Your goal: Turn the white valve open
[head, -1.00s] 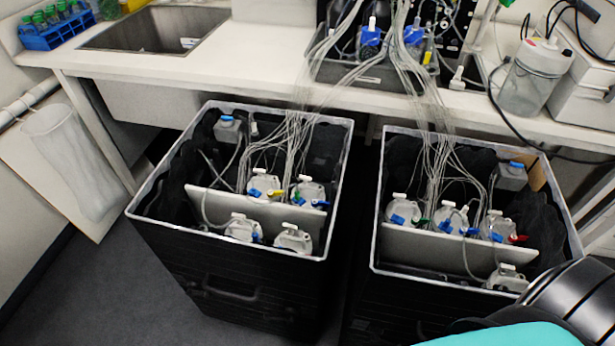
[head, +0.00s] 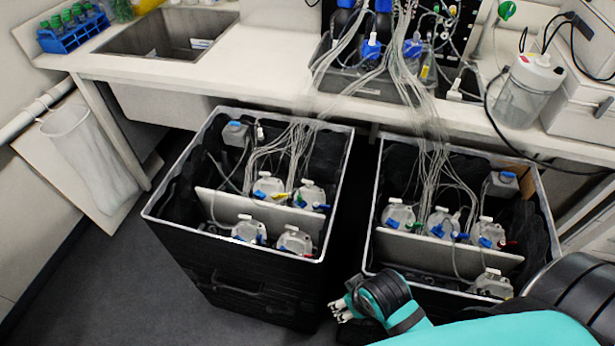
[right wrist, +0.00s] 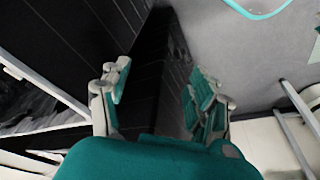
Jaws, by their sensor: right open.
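Several bottles with white caps and white valve tops stand in two black cases; I cannot tell which one is the task's white valve. One white-topped bottle (head: 294,241) is at the front of the left case (head: 148,214). Another (head: 494,284) is at the front of the right case (head: 548,202). My right gripper (head: 341,310) is low at the front, between the two cases and apart from the bottles. In the right wrist view my right gripper (right wrist: 160,98) is open and nothing shows between its fingers. My left gripper is not in view.
Thin tubes (head: 432,150) run in bundles from the cases up to the bench (head: 250,75). Blue, yellow, green and red clips sit near the caps. A clear jar (head: 520,97) and a sink (head: 165,38) are on the bench. Dark floor (head: 120,285) is free at the left.

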